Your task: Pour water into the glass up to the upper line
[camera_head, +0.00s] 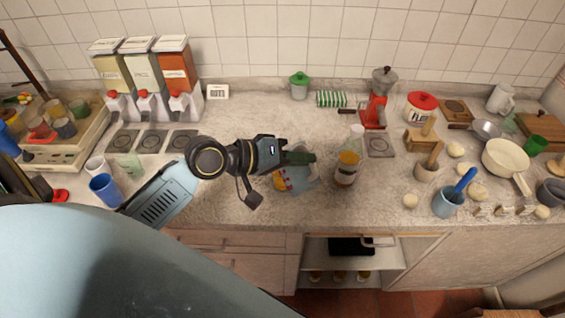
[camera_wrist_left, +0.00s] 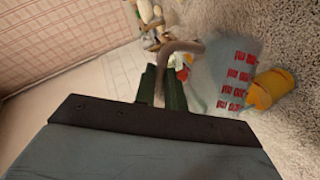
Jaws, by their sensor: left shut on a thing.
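My left gripper (camera_head: 300,157) is over the middle of the counter, its fingers shut. In the left wrist view the fingers (camera_wrist_left: 161,88) close around a curved grey-brown handle (camera_wrist_left: 182,46). Beside it is a pale bluish, see-through vessel (camera_wrist_left: 232,70) with red marks, which also shows below the gripper in the head view (camera_head: 301,181). The handle seems to belong to this vessel. I cannot tell its tilt or any water level. A greenish clear glass (camera_head: 130,166) stands at the left; I see no lines on it. My right gripper is not in view.
A bottle with orange-yellow contents (camera_head: 346,168) stands just right of my left gripper. A blue cup (camera_head: 105,188) stands by the glass. Dispensers (camera_head: 145,75) are at the back left.

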